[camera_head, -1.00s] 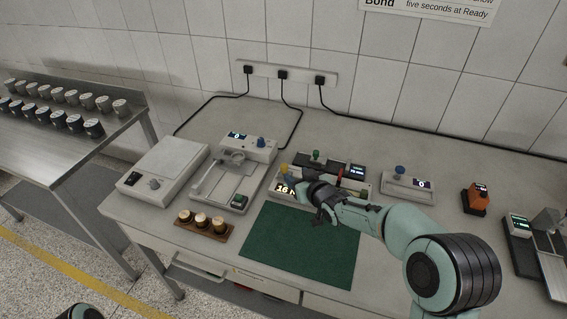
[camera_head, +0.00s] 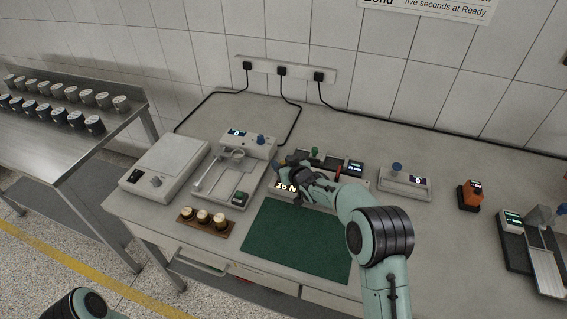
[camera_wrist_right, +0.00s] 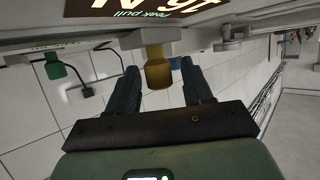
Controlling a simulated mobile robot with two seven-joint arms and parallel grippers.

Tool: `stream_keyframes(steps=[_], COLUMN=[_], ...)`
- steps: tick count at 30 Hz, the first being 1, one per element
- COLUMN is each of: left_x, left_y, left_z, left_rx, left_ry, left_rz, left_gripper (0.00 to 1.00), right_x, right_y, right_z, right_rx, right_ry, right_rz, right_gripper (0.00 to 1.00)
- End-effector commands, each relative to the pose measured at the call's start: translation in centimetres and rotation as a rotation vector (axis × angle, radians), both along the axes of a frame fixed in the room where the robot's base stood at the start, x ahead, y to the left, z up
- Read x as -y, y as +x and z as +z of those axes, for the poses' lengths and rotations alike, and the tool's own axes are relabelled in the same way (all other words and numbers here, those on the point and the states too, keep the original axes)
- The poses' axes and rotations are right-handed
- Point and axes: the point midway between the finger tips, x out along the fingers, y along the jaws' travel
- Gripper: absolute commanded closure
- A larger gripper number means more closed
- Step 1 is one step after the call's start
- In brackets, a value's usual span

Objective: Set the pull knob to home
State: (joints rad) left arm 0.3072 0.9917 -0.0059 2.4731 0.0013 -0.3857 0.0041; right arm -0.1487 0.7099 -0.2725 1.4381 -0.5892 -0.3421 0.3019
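The pull knob (camera_wrist_right: 158,72) is a short brass-yellow cylinder on the face of a device, seen close up in the right wrist view. My right gripper (camera_wrist_right: 160,82) is open, with one finger on each side of the knob and visible gaps between. In the head view my right gripper (camera_head: 289,168) covers the left end of the device, whose display (camera_head: 286,187) reads 16 N; the knob is hidden there. My left gripper is out of view.
A box with a blue knob (camera_head: 397,168) stands right; another blue-knobbed unit (camera_head: 261,140) stands left. A green mat (camera_head: 295,245) lies in front, beside a wooden block with several pegs (camera_head: 204,219).

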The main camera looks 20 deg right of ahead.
Motion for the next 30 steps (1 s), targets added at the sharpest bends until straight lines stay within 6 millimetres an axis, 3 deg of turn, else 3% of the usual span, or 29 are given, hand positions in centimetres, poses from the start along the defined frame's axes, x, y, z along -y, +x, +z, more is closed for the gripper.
stream_keyframes(steps=[1,4,11,21,30], left_x=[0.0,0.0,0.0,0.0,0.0], left_y=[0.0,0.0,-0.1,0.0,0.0], left_z=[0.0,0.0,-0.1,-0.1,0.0], left_rx=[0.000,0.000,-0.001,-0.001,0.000], left_ry=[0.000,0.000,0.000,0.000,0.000], left_rz=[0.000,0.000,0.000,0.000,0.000], left_gripper=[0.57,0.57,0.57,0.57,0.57], right_x=[0.0,0.0,0.9,7.2,8.0], right_y=[0.0,0.0,-0.5,-4.6,-5.3], right_z=[0.0,0.0,0.0,0.0,0.0], right_rx=[0.000,0.000,0.000,-0.002,-0.002], right_ry=[0.000,0.000,0.002,0.000,-0.001], right_rz=[0.000,0.000,-0.004,-0.008,-0.005], right_gripper=[0.67,0.99,1.00,1.00,1.00])
